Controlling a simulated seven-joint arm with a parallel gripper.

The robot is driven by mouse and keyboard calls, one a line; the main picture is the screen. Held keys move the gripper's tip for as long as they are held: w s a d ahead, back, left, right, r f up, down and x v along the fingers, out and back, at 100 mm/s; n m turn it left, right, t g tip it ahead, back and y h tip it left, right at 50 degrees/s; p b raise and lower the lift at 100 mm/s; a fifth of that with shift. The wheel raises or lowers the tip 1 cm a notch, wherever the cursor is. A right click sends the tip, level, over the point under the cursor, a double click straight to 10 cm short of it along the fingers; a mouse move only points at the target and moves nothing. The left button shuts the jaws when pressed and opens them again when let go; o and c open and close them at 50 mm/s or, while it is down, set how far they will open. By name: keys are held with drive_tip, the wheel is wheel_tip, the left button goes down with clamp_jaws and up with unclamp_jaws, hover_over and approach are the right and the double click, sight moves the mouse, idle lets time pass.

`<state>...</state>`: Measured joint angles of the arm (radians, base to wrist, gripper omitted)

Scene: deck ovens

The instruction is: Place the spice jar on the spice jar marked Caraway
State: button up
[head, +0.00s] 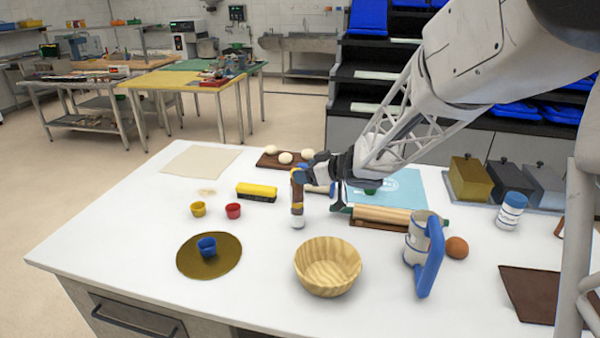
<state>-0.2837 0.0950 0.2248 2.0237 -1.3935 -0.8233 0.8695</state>
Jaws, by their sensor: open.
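A slim jar-like object (298,216), brown above with a yellowish band and a pale lower part, stands upright on the white table. It looks like a spice jar, possibly two stacked; I cannot tell which. My gripper (319,188) is open right beside it, with one finger close to its upper part and the other to its right. Whether a finger touches it is unclear. A white jar with a blue lid (510,211) and small dark print stands at the right; its print is too small to read. No Caraway label is readable.
A wooden bowl (327,284) stands just in front. Red (233,211) and yellow (198,209) cups and a yellow-black block (257,192) are left.

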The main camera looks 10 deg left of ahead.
drive_tip(key=v, duration=0.8)
idle(0.5)
drive_tip(key=shift+r, duration=0.1)
drive_tip(key=s+d+r+m+t+h, duration=0.1)
drive_tip(key=d+r+m+t+h, duration=0.45)
drive_tip(key=d, duration=0.55)
drive_tip(key=s+d+r+m+h, duration=0.1)
drive_tip(key=s+d+m+h, duration=0.4)
drive_tip(key=s+d+h, duration=0.5)
drive_tip(key=s+d+f+m+g+y, duration=0.1)
drive_tip(key=s+d+g, duration=0.1)
drive_tip(key=s, duration=0.7)
drive_tip(key=s+d+f+m+g+y, duration=0.1)
drive_tip(key=s+d+f+g, duration=0.1)
drive_tip(key=s, duration=0.7)
drive_tip(key=s+d+f+m+g+y, duration=0.1)
drive_tip(key=s+g, duration=0.3)
drive_tip(key=s, duration=0.5)
drive_tip(key=shift+d+f, duration=0.65)
drive_tip(key=shift+f, duration=0.1)
